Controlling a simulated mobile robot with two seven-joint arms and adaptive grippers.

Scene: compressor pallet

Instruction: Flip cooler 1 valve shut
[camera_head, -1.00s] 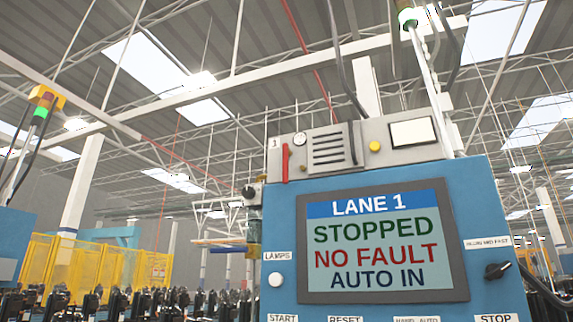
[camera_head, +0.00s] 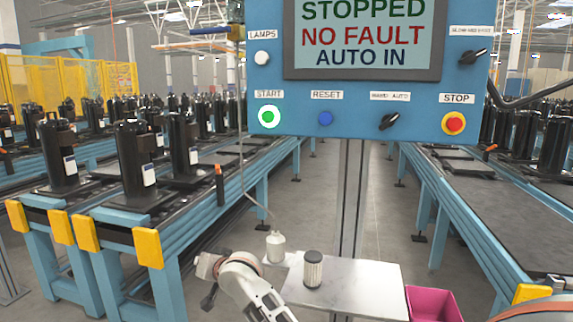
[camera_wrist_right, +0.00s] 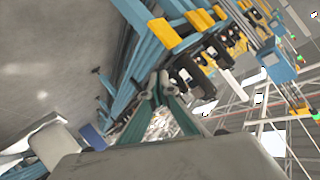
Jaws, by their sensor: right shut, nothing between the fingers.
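Cooler 1 and its valve are out of the head view now, and I cannot make them out in the right wrist view. The lower part of the blue lane 1 control panel (camera_head: 355,97) shows, reading stopped, no fault, auto in. My right gripper (camera_wrist_right: 163,90) is shut and empty in the right wrist view, its dark green fingers together, touching nothing I can see. In the head view a white arm of mine is low at the centre, left of the small table; its gripper end is small and unclear.
Conveyors with black compressors (camera_head: 135,160) and yellow end blocks (camera_head: 148,248) stand on the left, another conveyor on the right.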

